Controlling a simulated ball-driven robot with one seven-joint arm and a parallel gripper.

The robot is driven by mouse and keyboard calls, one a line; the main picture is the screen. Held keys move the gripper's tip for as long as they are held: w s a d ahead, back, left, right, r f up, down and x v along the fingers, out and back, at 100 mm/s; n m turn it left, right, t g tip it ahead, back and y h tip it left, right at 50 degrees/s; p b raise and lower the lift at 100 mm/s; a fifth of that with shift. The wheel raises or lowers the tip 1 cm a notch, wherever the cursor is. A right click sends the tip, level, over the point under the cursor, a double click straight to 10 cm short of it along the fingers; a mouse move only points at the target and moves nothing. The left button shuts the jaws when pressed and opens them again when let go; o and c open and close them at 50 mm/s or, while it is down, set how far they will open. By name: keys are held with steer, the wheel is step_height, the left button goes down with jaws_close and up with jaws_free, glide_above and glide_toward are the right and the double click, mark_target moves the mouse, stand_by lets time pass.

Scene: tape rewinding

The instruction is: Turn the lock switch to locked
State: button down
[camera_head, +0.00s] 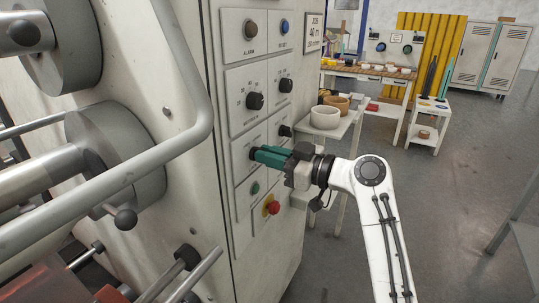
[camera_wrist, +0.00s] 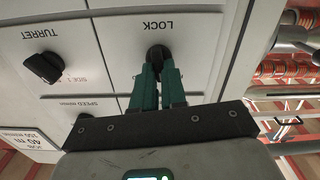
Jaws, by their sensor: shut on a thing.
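The lock switch (camera_wrist: 158,53) is a dark round knob under the word LOCK on a pale panel, seen in the wrist view. My gripper (camera_wrist: 158,66) has its green fingertips closed on this knob, which they partly cover. In the head view my gripper (camera_head: 254,155) reaches the control panel (camera_head: 240,140) from the right, its green fingers against the panel's left column. The knob is hidden behind the fingers there. I cannot tell which way the knob is turned.
A turret knob (camera_wrist: 43,68) sits beside the lock switch. A red emergency button (camera_head: 272,208) and a green button (camera_head: 255,188) lie just below my fingers. A grey rail (camera_head: 150,160) and rollers stand to the left. A shelf with tape rolls (camera_head: 325,117) is behind.

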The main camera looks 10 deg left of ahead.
steer(key=shift+w+d+m+p, duration=0.15)
steer(key=shift+m+p, duration=0.65)
steer(key=shift+m, duration=1.1)
steer(key=shift+w+a+m+p, duration=0.1)
steer(key=shift+m+p, duration=0.65)
steer(key=shift+m, duration=1.15)
steer(key=shift+f, duration=0.1)
steer(key=c, duration=1.2)
jaws_free()
steer(key=v, duration=1.1)
steer(key=shift+b, duration=0.3)
